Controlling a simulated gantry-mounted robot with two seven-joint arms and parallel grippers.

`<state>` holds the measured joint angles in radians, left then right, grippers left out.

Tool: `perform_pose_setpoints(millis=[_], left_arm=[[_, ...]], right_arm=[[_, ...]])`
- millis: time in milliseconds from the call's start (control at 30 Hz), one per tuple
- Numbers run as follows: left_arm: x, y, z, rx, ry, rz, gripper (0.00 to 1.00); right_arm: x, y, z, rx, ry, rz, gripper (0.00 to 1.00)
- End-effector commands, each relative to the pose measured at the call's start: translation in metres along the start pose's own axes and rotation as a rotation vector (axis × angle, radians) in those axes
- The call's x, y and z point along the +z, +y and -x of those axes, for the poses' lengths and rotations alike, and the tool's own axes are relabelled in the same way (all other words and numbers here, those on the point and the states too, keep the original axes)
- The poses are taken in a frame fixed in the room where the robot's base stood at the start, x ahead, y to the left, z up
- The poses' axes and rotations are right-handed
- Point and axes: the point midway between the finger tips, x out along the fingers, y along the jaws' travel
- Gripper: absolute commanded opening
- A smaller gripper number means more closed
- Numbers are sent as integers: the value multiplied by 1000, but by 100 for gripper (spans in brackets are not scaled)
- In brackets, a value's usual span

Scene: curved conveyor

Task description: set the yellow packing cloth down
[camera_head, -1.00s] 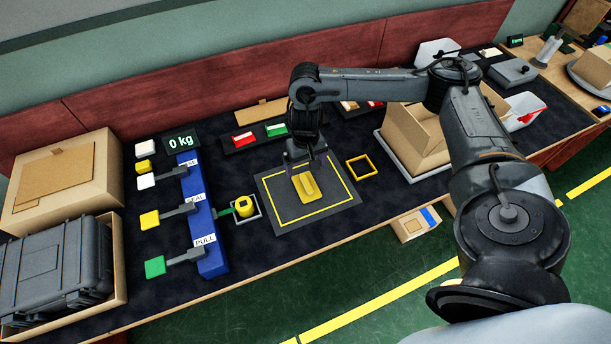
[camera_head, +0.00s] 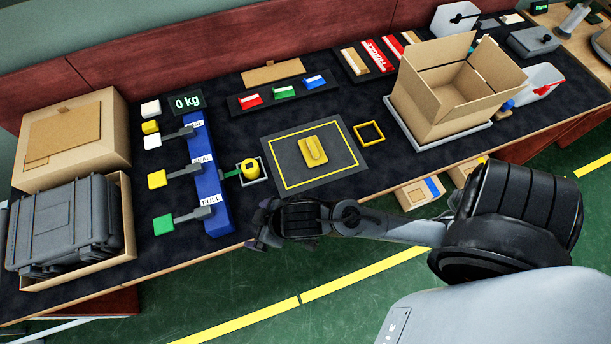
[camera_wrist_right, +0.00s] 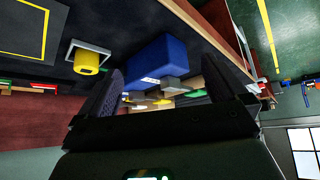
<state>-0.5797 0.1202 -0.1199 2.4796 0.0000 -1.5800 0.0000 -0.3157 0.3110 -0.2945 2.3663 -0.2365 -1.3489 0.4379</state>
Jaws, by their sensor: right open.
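The yellow packing cloth (camera_head: 313,151) lies flat and folded on the dark mat (camera_head: 345,168), inside its yellow outline. Nothing touches it in the head view. My right gripper (camera_head: 258,226) is away from the cloth, to its lower left, near the table's front edge beside the blue lever block. In the right wrist view the two fingers (camera_wrist_right: 155,92) stand apart with nothing held between them. The cloth is not visible in the right wrist view. My left gripper is not in view.
The blue block (camera_head: 213,200) with labelled levers stands left of the mat; it also shows in the right wrist view (camera_wrist_right: 160,60). A yellow button (camera_head: 250,168) and a yellow square frame (camera_head: 369,133) flank the mat. An open carton (camera_head: 440,110) stands right.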

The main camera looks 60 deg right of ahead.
Motion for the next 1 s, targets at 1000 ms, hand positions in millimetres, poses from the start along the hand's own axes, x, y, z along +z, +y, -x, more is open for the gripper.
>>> perform_pose_setpoints(millis=[1000], left_arm=[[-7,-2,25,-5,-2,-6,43]], right_arm=[[88,39,60,40,-316,-66,99]])
